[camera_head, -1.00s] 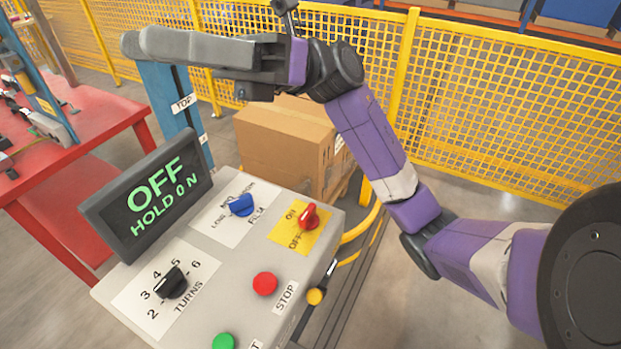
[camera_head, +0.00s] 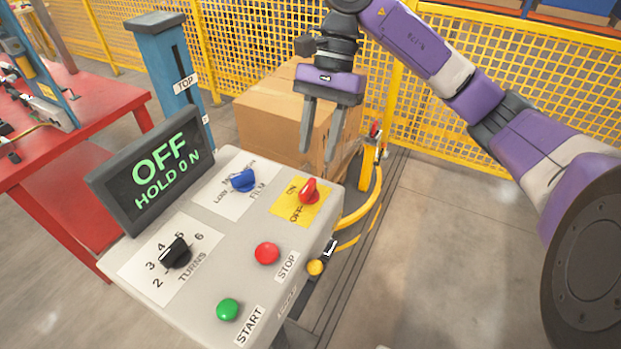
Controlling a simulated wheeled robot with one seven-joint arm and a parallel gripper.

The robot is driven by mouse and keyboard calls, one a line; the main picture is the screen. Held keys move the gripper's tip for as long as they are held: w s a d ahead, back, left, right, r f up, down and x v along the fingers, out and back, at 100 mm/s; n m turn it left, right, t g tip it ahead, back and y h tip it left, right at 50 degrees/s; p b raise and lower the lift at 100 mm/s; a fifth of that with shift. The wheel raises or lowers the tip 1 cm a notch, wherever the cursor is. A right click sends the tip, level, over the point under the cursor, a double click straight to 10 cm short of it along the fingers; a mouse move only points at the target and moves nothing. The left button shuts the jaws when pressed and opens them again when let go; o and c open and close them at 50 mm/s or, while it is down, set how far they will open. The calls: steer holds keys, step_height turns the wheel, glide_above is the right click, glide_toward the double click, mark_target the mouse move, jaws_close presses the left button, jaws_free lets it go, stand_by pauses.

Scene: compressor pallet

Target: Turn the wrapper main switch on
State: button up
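The wrapper main switch is a red knob (camera_head: 309,190) on a yellow ON/OFF plate (camera_head: 297,209), at the far right corner of the grey control panel (camera_head: 215,270). The tilted display (camera_head: 155,172) reads "OFF HOLD 0 N". My gripper (camera_head: 318,152) points down with its two dark fingers apart and nothing between them. In the picture its fingertips are just above the red knob, in front of the cardboard box. They do not touch the knob.
The panel also bears a blue film knob (camera_head: 243,181), a black turns knob (camera_head: 175,253), a red stop button (camera_head: 267,253) and a green start button (camera_head: 228,309). A cardboard box (camera_head: 262,125) stands behind. A red table (camera_head: 100,140) is at left, yellow fencing (camera_head: 480,110) at back.

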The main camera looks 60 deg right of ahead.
mark_target(309, 183)
steer(key=p+x, duration=0.1)
steer(key=x, duration=0.6)
steer(key=shift+a+f, duration=0.2)
steer(key=shift+f, duration=0.05)
steer(key=shift+c, duration=0.2)
jaws_close()
